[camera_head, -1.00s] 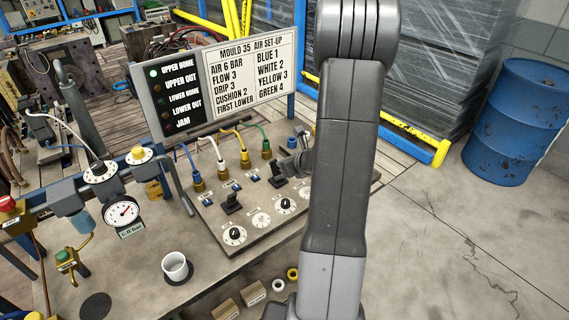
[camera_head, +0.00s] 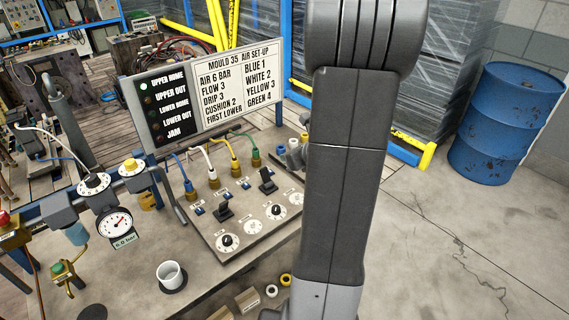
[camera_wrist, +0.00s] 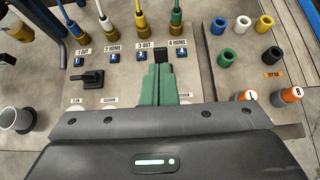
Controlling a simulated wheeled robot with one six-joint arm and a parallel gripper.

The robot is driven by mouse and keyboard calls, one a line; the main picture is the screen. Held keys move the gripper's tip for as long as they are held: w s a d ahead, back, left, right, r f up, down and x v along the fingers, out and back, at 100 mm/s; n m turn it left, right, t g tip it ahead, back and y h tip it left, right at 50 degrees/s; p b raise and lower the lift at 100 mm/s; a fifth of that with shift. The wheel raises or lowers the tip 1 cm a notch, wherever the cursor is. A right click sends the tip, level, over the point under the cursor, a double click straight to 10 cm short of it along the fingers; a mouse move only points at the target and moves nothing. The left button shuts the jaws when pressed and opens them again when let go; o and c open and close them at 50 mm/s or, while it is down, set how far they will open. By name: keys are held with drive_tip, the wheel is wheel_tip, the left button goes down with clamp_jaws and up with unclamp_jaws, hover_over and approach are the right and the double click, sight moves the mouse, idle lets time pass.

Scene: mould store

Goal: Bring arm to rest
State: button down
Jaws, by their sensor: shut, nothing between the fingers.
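My gripper (camera_wrist: 157,85) shows in the wrist view as two green fingers pressed together with nothing between them. The fingers lie over the control panel (camera_wrist: 115,98), near the 3 OUT and 4 HOME labels and a black lever (camera_wrist: 162,55). I cannot tell whether they touch it. In the head view my arm (camera_head: 340,190) stands upright across the picture, right of the panel (camera_head: 242,246), and my gripper is hidden behind it. Blue, white, yellow and green hoses run into brass fittings at the panel's back edge.
A white cup (camera_head: 169,273) and a pressure gauge (camera_head: 114,223) are left of the panel. A lamp board (camera_head: 163,112) and a set-up sign (camera_head: 238,83) stand behind it. Coloured collars sit at its right. A blue barrel (camera_head: 506,122) stands on the right; the floor before it is clear.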

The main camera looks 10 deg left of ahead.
drive_tip(key=shift+s+d+r, duration=0.15)
drive_tip(key=shift+r, duration=0.45)
drive_tip(key=w+a+f+b, duration=0.1)
drive_tip(key=w+a+f, duration=0.1)
drive_tip(key=f, duration=0.3)
drive_tip(key=w+a+f+b, duration=0.1)
drive_tip(key=w+a+f, duration=0.1)
drive_tip(key=f, duration=0.4)
drive_tip(key=shift+w+a, duration=0.2)
drive_tip(key=shift+a, duration=0.6)
